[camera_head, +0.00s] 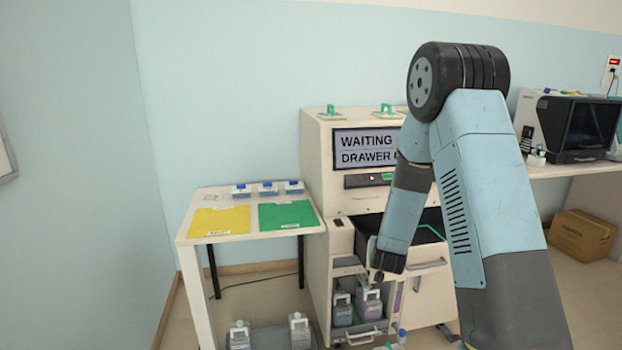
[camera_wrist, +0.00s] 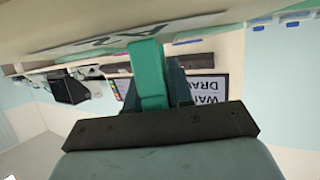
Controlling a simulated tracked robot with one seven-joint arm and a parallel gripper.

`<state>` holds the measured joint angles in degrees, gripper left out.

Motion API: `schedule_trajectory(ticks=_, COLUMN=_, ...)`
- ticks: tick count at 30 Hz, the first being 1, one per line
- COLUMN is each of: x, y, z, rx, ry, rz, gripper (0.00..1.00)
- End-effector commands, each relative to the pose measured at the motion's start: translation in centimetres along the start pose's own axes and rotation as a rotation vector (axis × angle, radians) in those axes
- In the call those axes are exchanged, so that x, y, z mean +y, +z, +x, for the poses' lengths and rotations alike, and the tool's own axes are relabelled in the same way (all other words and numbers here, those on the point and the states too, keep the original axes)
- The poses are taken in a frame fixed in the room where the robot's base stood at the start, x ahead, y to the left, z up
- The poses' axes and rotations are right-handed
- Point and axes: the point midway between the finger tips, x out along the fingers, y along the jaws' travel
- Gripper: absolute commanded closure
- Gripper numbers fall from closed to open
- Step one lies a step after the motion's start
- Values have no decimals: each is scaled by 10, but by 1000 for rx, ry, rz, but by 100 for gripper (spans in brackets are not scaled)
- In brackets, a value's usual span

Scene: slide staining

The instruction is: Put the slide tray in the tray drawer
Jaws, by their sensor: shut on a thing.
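My gripper (camera_wrist: 150,90) is shut on the green handle of the slide tray (camera_wrist: 95,42) in the wrist view, where the picture is upside down. The tray's pale plate with dark marks fills the top edge, beneath the gripper. In the head view my arm reaches down in front of the cabinet.
The cabinet screen (camera_head: 365,148) reads WAITING and DRAWER. Two green-handled trays (camera_head: 331,112) stand on top. Left is a table (camera_head: 225,240) with yellow and green mats. A lower open bay holds bottles (camera_head: 370,303); more bottles stand on the floor. A bench with equipment (camera_head: 570,125) is right.

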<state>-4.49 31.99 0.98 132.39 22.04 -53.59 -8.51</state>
Motion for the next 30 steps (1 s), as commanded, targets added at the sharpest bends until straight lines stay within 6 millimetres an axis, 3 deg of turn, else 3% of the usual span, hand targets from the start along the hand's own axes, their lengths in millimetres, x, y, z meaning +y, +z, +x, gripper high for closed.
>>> schedule_trajectory(ticks=12, x=2, y=74, z=8, rx=-5, ry=-172, rz=-60, gripper=100)
schedule_trajectory(ticks=17, x=0, y=89, z=7, rx=-7, ry=-212, rz=-59, gripper=100)
schedule_trajectory(ticks=30, x=9, y=164, z=-12, rx=-11, ry=-218, rz=-59, gripper=100)
